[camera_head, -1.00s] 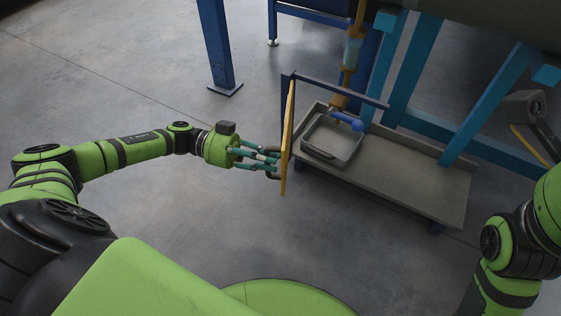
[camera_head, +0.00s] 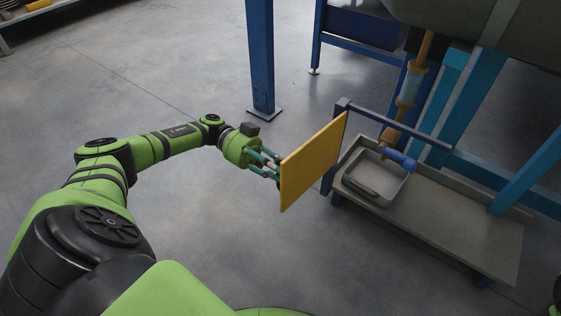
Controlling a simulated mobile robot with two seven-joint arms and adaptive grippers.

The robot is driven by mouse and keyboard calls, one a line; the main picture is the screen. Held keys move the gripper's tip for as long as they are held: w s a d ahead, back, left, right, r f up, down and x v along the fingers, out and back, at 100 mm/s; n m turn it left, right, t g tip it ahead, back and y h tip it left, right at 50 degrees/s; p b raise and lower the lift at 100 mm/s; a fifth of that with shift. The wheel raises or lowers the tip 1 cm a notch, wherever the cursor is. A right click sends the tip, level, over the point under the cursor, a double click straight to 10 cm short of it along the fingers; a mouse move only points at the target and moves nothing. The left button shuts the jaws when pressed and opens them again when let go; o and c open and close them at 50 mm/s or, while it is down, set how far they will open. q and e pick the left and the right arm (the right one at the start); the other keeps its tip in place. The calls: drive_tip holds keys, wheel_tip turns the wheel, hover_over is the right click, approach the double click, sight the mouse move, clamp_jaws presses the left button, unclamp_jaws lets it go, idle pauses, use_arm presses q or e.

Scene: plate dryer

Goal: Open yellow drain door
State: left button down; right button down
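The yellow drain door (camera_head: 312,162) is a flat panel standing upright, its right edge at the blue frame post (camera_head: 336,145). It stands swung out from the frame, its broad face turned toward me. My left gripper (camera_head: 275,170) is at the door's far left side, its green fingers closed around the dark handle there. The fingertips and most of the handle are hidden behind the panel. My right gripper is out of view.
A grey tray (camera_head: 405,180) sits on a low grey platform (camera_head: 465,228) right of the door. A blue column (camera_head: 260,60) stands behind. The floor in front is clear.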

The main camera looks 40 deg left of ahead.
use_arm(q)
drive_tip(key=shift+f, duration=0.1)
drive_tip(key=c, duration=1.4)
unclamp_jaws()
drive_tip(key=shift+a, duration=3.8)
